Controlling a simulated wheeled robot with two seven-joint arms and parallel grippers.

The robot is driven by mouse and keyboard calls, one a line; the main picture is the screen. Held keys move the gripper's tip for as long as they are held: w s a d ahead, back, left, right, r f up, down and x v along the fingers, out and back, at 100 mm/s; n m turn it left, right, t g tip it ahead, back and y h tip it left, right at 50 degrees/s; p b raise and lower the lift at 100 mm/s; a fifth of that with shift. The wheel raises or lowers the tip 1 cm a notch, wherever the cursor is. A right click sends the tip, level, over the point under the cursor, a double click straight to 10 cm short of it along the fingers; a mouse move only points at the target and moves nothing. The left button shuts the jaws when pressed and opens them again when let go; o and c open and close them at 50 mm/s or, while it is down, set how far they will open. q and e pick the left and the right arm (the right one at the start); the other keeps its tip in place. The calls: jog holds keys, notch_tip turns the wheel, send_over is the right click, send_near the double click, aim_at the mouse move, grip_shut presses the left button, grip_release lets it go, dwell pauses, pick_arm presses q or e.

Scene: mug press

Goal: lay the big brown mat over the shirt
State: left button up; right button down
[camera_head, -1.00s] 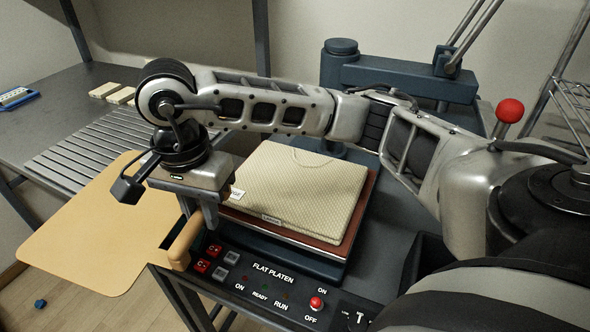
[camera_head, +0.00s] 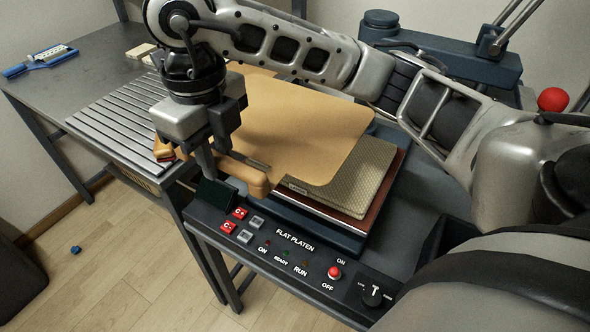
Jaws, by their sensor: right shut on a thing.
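The big brown mat (camera_head: 305,125) is a flat tan sheet with rounded corners and a thick wooden-looking grip (camera_head: 245,176) at its near edge. My right gripper (camera_head: 216,165) is shut on the mat at that edge. The mat extends over the patterned cream shirt (camera_head: 357,183) and hides most of it. Only the shirt's near and right parts show. The mat seems raised above the shirt; contact at the far side cannot be told. My left gripper is not in view.
The shirt lies on a reddish-brown platen (camera_head: 391,189) of the press. The control panel (camera_head: 300,250) with buttons and a knob is in front. The blue press arm (camera_head: 440,62) stands behind. A slatted rack (camera_head: 120,120) and a blue tool (camera_head: 40,60) lie on the left table.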

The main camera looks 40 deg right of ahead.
jog(key=s+d+f, duration=0.2)
jog(key=d+f, duration=0.7)
jog(key=f, duration=0.2)
jog(key=shift+s+d+b, duration=0.15)
jog(key=shift+d+b, duration=0.15)
jog(key=shift+d, duration=0.05)
jog(key=shift+f, duration=0.1)
jog(key=shift+f, duration=0.2)
jog(key=c, duration=1.3)
grip_release()
jog(key=shift+r, duration=0.1)
